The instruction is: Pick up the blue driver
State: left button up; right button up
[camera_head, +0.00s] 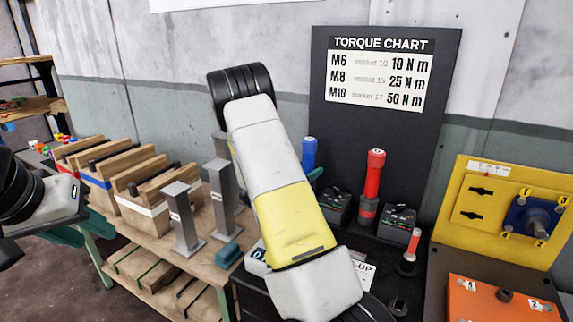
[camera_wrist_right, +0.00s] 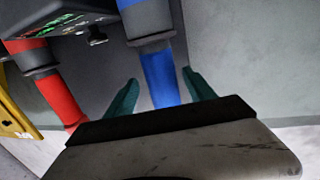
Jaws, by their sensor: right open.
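The blue driver (camera_head: 309,152) stands upright behind my right arm in the head view, which hides its lower part. In the right wrist view the blue driver (camera_wrist_right: 148,20) runs down between the two teal fingers of my right gripper (camera_wrist_right: 160,80). The fingers are open, one on each side of the blue handle, with visible gaps. In the head view only a teal bit of my right gripper (camera_head: 315,175) shows beside the driver. My left arm comes in at the left edge; its gripper (camera_head: 68,237) barely shows as a dark teal piece, and its opening is unclear.
A red driver (camera_head: 374,175) stands to the right of the blue one; it also shows in the wrist view (camera_wrist_right: 52,85). Black units (camera_head: 397,222) with lit panels stand nearby. A torque chart board (camera_head: 440,130) rises behind. Wooden bins (camera_head: 145,210) and metal posts (camera_head: 183,220) are left.

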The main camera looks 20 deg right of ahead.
aim_at(313, 163)
jog(key=x, duration=0.4)
jog(key=shift+w+r, duration=0.2)
jog(key=shift+r, duration=0.15)
grip_shut()
